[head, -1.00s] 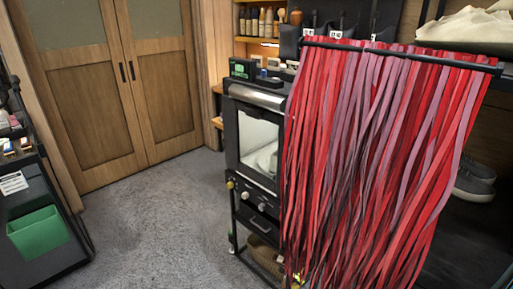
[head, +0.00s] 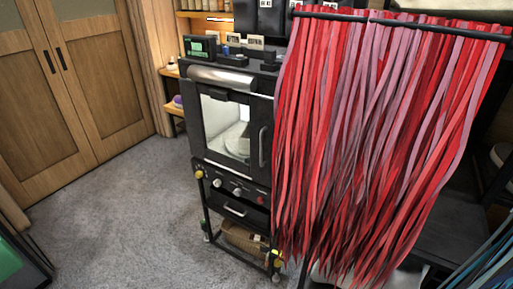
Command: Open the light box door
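The light box (head: 230,125) is a black cabinet on a wheeled stand, left of centre in the head view. Its door (head: 226,122) has a glass window and looks shut. A dark vertical handle (head: 263,146) is on the door's right side, close to the hanging strips. Through the glass I see a pale object (head: 236,141), too unclear to name. Knobs (head: 228,187) and a drawer (head: 236,209) are below the door. Neither of my grippers is in view.
A curtain of red and mauve strips (head: 375,130) hangs from a black bar (head: 400,22) just right of the light box. Wooden double doors (head: 75,85) stand at the back left. The grey carpet (head: 120,225) in front and left is clear. A green display (head: 199,47) sits on top.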

